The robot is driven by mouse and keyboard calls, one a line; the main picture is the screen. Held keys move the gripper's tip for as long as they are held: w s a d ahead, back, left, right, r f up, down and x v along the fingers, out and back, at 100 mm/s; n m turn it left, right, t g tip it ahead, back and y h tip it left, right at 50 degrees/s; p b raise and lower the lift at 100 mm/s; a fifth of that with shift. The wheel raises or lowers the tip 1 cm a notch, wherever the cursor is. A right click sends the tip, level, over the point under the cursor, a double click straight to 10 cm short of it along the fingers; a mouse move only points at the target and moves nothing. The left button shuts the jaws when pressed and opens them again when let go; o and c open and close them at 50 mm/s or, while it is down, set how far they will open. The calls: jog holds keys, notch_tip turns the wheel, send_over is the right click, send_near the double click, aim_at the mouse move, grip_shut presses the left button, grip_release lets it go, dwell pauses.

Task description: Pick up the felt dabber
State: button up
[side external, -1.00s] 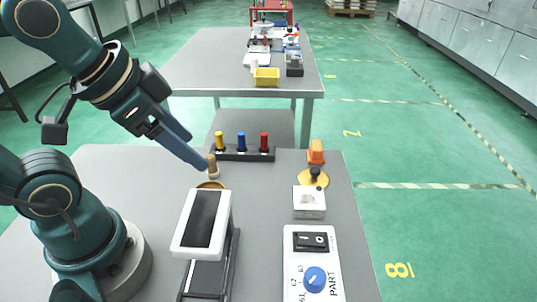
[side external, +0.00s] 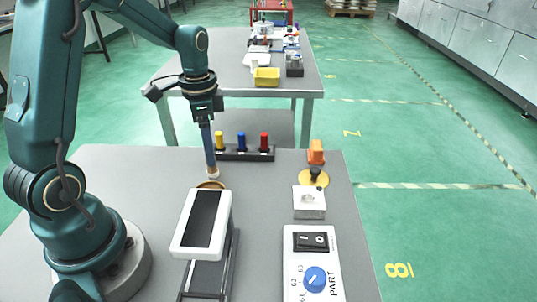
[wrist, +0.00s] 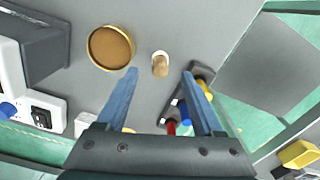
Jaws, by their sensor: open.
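The felt dabber (wrist: 160,66) is a small light-wood handle with a whitish end, and it stands upright on the grey table. In the side view only its pale foot (side external: 213,177) shows below the fingers, which hide the handle. My gripper (side external: 210,165) points almost straight down at the dabber. In the wrist view my gripper (wrist: 160,75) is open, with one blue finger on each side of the dabber's line. The dabber shows between and slightly beyond the fingertips; I cannot tell whether they are level with its handle.
A round brown dish with a gold rim (wrist: 111,48) lies close beside the dabber. A black rack (side external: 228,154) with yellow, blue and red pegs stands close behind. A white-framed screen (side external: 203,222) is in front. An orange-topped item (side external: 316,152) stands to the right.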

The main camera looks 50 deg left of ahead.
aim_at(212, 171)
jog(key=shift+s+f, duration=0.1)
jog(key=shift+f, duration=2.45)
grip_shut()
